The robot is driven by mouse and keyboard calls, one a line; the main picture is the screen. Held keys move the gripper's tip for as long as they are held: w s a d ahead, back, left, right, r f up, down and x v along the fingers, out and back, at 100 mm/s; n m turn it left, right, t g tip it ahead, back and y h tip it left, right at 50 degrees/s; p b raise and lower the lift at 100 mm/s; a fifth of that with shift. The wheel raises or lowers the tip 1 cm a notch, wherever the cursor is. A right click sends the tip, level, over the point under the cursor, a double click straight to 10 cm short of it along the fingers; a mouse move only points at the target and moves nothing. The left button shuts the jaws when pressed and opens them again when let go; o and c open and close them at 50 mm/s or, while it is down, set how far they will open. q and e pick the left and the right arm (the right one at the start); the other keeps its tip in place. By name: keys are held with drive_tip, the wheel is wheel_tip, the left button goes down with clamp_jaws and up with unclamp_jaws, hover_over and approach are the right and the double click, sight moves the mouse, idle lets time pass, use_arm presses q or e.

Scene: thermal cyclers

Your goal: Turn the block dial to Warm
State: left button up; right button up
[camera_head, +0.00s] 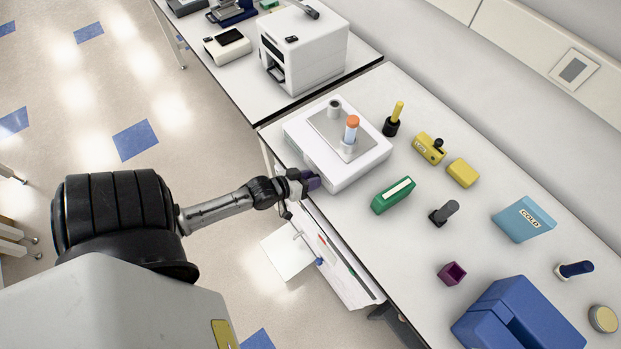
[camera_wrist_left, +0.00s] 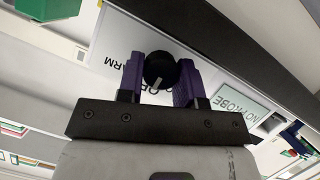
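The block dial (camera_wrist_left: 159,70) is a round black knob with a pale pointer mark, on the white front panel (camera_wrist_left: 112,50) of the block unit in the left wrist view. The panel's lettering appears upside down; "ARM" shows left of the dial, and other lettering behind the fingers is partly hidden. My left gripper (camera_wrist_left: 160,78) has its purple fingers on both sides of the dial, seemingly touching it. In the head view my left gripper (camera_head: 312,180) is at the front of the white block unit (camera_head: 350,172); the dial is hidden there. My right gripper is not in view.
A "NO PROBE" display (camera_wrist_left: 241,108) is right of the dial. On the bench are a green box (camera_head: 392,195), a grey-black tool (camera_head: 444,212), a purple cup (camera_head: 452,273) and a blue box (camera_head: 520,318). An orange-capped tube (camera_head: 351,130) stands on the unit.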

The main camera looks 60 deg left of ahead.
use_arm(q)
drive_tip(key=shift+c, duration=1.3)
drive_tip(key=shift+r+p, duration=0.2)
drive_tip(key=shift+p, duration=0.3)
drive_tip(key=m+p, duration=0.1)
drive_tip(key=p, duration=0.1)
drive_tip(key=m+y+p, duration=0.1)
drive_tip(key=p, duration=0.1)
drive_tip(key=shift+d+r+g+y, duration=0.15)
drive_tip(key=shift+g+y, duration=0.15)
drive_tip(key=shift+w+d+f+m+y+p, duration=0.1)
drive_tip(key=shift+f+m+y+p, duration=0.1)
drive_tip(key=shift+m+y+p, duration=0.8)
drive_tip(key=shift+f+m+y, duration=0.1)
drive_tip(key=shift+m+y, duration=0.3)
drive_tip(key=shift+m, duration=0.5)
drive_tip(key=o, duration=0.6)
drive_tip(key=shift+o, duration=0.2)
